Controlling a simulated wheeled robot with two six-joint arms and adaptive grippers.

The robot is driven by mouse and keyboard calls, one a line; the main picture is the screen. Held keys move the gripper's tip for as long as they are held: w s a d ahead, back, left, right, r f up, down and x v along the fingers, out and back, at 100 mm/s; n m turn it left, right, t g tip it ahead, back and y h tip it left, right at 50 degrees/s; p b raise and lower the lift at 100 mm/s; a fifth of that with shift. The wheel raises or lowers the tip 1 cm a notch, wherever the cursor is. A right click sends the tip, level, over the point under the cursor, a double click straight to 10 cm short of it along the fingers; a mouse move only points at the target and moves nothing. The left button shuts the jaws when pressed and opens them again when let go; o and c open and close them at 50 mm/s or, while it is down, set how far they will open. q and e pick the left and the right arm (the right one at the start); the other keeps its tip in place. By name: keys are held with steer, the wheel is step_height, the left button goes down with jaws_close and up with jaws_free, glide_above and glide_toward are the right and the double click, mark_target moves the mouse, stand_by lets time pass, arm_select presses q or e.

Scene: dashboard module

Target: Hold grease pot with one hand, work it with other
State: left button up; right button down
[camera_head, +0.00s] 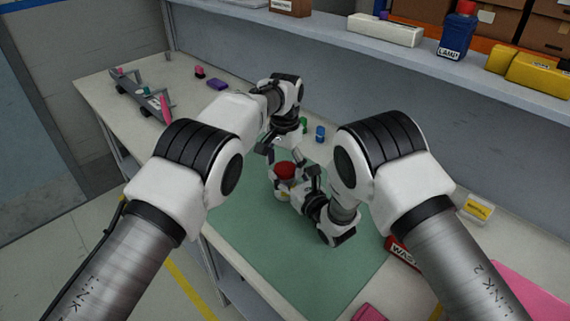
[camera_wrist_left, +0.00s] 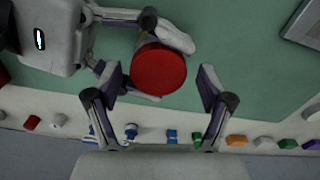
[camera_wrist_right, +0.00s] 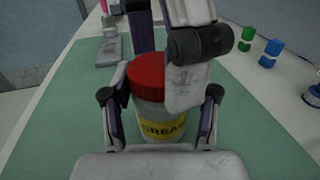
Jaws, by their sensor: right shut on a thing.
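The grease pot is a pale jar with a yellow label (camera_wrist_right: 160,129) and a red lid (camera_head: 286,170). It stands upright over the green mat; whether its base touches the mat is hidden. My right gripper (camera_head: 298,192) is shut around its body from the side, with a finger on each side in the right wrist view (camera_wrist_right: 160,97). My left gripper (camera_head: 279,149) is above the pot, pointing down. In the left wrist view its fingers (camera_wrist_left: 158,80) are spread, with the red lid (camera_wrist_left: 158,69) between them and a gap on both sides.
The green mat (camera_head: 330,275) is largely bare in front. Small blue (camera_head: 320,133) and green (camera_head: 303,124) pieces stand behind the pot. A grey rack (camera_head: 138,95) is far left. A red waste container (camera_head: 402,252) is right, and a loaded shelf (camera_head: 430,62) runs along the back.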

arm_select(q)
steer(key=shift+r, duration=0.1)
step_height(320, 180, up, 4)
steer(key=shift+r, duration=0.1)
steer(key=shift+c, duration=0.3)
steer(key=m, duration=0.3)
steer(key=shift+s+r, duration=0.2)
steer(key=shift+r, duration=0.2)
step_height(320, 180, up, 2)
steer(key=m, duration=0.3)
steer(key=shift+w+r+m, duration=0.1)
steer(key=shift+r+m, duration=0.1)
steer(key=shift+m, duration=0.1)
step_height(320, 180, down, 8)
steer(key=shift+r, duration=0.2)
steer(key=c, duration=1.2)
steer(key=n, duration=0.6)
steer(key=shift+d+n, duration=0.1)
steer(key=shift+n, duration=0.2)
